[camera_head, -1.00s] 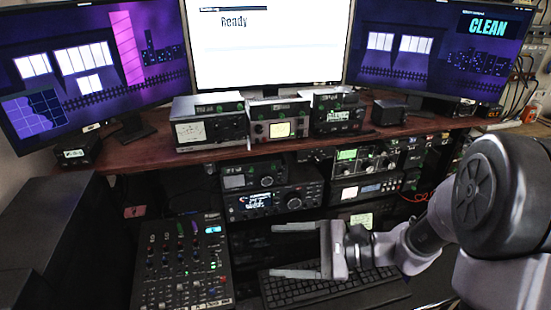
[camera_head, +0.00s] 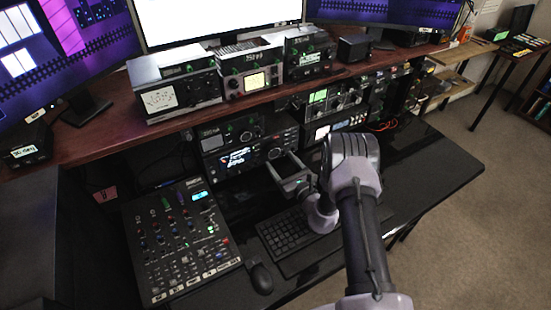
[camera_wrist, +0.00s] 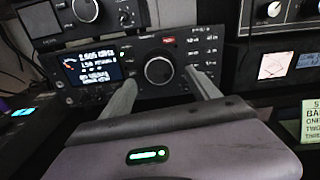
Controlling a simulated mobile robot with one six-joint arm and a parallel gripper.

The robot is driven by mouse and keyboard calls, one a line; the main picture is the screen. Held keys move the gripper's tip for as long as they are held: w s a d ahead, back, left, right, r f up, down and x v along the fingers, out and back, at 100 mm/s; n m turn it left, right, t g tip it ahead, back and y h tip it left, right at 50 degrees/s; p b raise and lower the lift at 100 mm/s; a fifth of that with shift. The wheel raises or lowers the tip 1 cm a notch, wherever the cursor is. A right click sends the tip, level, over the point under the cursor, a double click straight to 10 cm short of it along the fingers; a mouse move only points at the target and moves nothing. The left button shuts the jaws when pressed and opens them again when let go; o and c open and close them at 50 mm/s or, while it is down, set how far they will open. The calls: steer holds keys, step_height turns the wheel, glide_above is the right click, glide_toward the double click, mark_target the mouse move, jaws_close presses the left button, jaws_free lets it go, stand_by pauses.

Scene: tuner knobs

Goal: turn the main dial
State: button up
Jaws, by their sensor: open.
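The main dial is a large round black knob with a pale rim on the front of a black radio (camera_head: 238,160). In the wrist view the dial (camera_wrist: 158,70) sits near the middle of the radio's face, right of a lit display (camera_wrist: 93,68). My gripper (camera_head: 282,164) is open and empty in front of the radio. In the wrist view its two fingers (camera_wrist: 161,77) point at the radio, one on each side of the dial. I cannot tell whether the tips touch the radio's face or stop short. The dial's face is unobstructed in the wrist view.
A smaller radio (camera_wrist: 85,15) sits on top. Other equipment with meters (camera_wrist: 275,62) stands to the right. A mixer (camera_head: 182,238), keyboard (camera_head: 287,228) and mouse (camera_head: 260,278) lie on the black desk. A wooden shelf (camera_head: 92,147) overhangs the radios. The desk's right part is clear.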

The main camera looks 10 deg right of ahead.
mark_target(274, 153)
steer(key=x, duration=0.4)
steer(key=shift+w+a+b, duration=0.1)
steer(key=shift+w+b, duration=0.05)
steer(key=shift+b, duration=0.15)
steer(key=c, duration=1.4)
steer(key=shift+o, duration=0.2)
steer(key=shift+m, duration=0.3)
steer(key=m, duration=0.3)
steer(key=shift+m, duration=2)
steer(key=o, duration=1.4)
steer(key=shift+c, duration=0.2)
